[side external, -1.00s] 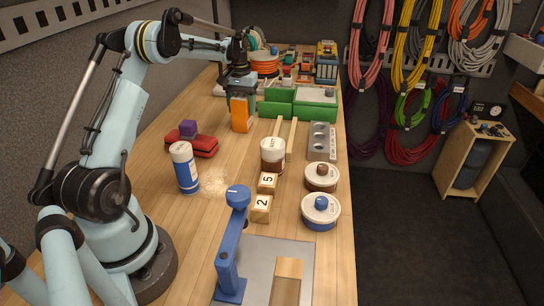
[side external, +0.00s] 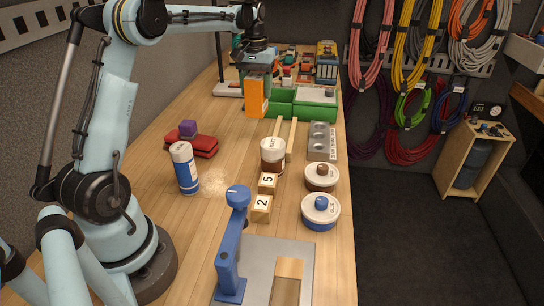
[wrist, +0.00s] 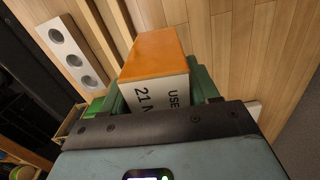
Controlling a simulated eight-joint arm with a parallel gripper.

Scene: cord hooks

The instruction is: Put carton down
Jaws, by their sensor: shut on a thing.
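The carton (side external: 256,97) is a tall orange box, upright, in the upper middle of the side external view. My gripper (side external: 257,78) is above it and shut on its upper part. In the wrist view the carton (wrist: 152,68) shows an orange face and a white face with dark print, partly reading "USE" and "21", between the green fingers of my gripper (wrist: 158,92). The carton appears to be held above the wooden table (side external: 222,135); the gap under it is hard to judge.
Green bins (side external: 302,102) stand just behind and right of the carton. A grey block with holes (side external: 321,140), wooden sticks (side external: 290,135) and a brown-and-white jar (side external: 272,155) are in front. A red case (side external: 192,146) with a purple cube (side external: 187,128) lies left. Bare table lies left of the jar.

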